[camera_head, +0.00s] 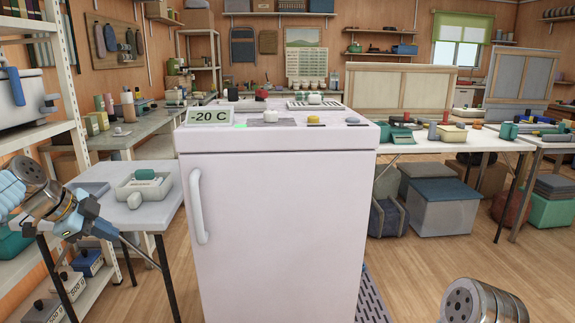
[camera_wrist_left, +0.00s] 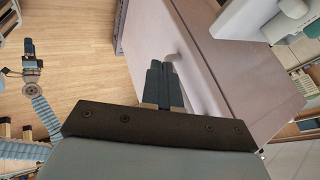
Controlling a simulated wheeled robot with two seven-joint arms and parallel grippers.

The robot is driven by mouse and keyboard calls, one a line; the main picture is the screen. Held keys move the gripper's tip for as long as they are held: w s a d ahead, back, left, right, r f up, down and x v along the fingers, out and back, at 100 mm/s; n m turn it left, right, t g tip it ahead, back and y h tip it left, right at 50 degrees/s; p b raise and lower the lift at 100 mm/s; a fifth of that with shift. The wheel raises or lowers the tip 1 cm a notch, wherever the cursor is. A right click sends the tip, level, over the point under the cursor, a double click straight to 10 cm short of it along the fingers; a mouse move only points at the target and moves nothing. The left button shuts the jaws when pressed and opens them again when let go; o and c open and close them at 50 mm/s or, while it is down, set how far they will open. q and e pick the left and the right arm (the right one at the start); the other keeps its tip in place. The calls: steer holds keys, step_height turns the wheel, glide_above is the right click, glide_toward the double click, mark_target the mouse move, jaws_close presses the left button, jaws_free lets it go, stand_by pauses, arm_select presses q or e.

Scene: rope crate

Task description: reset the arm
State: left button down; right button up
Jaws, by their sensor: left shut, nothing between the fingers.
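My left gripper (camera_head: 105,229) is at the left of the head view, in front of a small grey table and left of the white freezer (camera_head: 270,225). In the left wrist view its dark fingers (camera_wrist_left: 159,82) are together with nothing between them. They overlap the freezer's handle (camera_wrist_left: 187,62) in that picture; whether they touch it I cannot tell. The freezer's door is shut, and its upright handle also shows in the head view. My right wrist shows at the bottom right of the head view, its fingers out of frame. My right gripper (camera_wrist_left: 28,46) is small at the left of the wrist view.
The small grey table (camera_head: 165,205) holds a white tray (camera_head: 143,185) with a green-topped item. A "-20 C" sign (camera_head: 209,116) and small items stand on the freezer. A shelf rack (camera_head: 68,90) stands at the far left. The wooden floor (camera_head: 430,265) right of the freezer is largely clear.

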arm_select(q)
steer(key=w+d+f+n+g, duration=0.15)
steer(key=d+f, duration=0.25)
steer(key=f, duration=0.5)
steer(key=w+d+f+n, duration=0.2)
steer(key=d+f+n, duration=0.1)
steer(key=f, duration=0.6)
steer(key=s+d+f+n+g, duration=0.1)
steer(key=s+d+f+n, duration=0.1)
steer(key=d+f, duration=0.45)
steer(key=s+d+f+n+g, duration=0.1)
steer(key=s+d+f+n, duration=0.15)
steer(key=f, duration=0.65)
steer(key=s+d+f+n, duration=0.2)
steer(key=s+d+f, duration=0.2)
steer(key=s, duration=0.4)
steer(key=s+d+f+n+g, duration=0.1)
steer(key=s+d+f+n, duration=0.2)
steer(key=s+d+f, duration=0.2)
steer(key=s+d+f+n+g, duration=0.1)
steer(key=s+d+f+n, duration=0.2)
steer(key=s+f, duration=0.4)
steer(key=s+d, duration=0.1)
steer(key=s, duration=0.3)
steer(key=shift+s+d, duration=0.15)
steer(key=shift+d, duration=0.1)
